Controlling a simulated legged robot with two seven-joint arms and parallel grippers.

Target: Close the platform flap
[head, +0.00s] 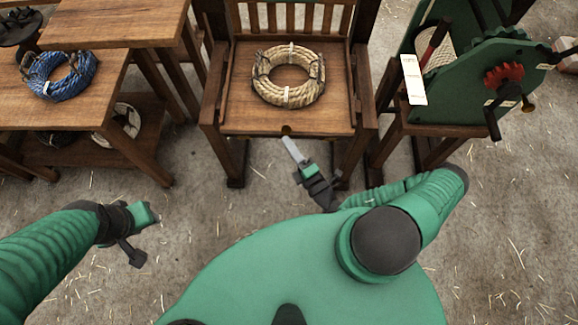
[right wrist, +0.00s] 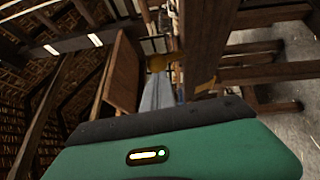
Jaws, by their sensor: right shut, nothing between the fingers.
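The wooden platform (head: 240,115) stands ahead of me at the middle top, with a slatted back. Its flat board lies between side rails and has a small dark round spot (head: 287,130) at its front edge. I cannot tell for sure which part is the flap. A wooden panel (right wrist: 122,75) shows at an angle in the right wrist view. My right gripper (head: 291,150) is shut and empty, its pale fingers pointing at the front edge of the platform; contact is unclear. My left gripper (head: 150,213) is low at the left, away from the platform.
A tan rope coil (head: 289,75) lies on the platform. Left are wooden tables (head: 100,85) with a blue rope coil (head: 60,74). Right is a green machine (head: 460,85) with a red gear and crank. The straw-strewn floor (head: 190,195) between is clear.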

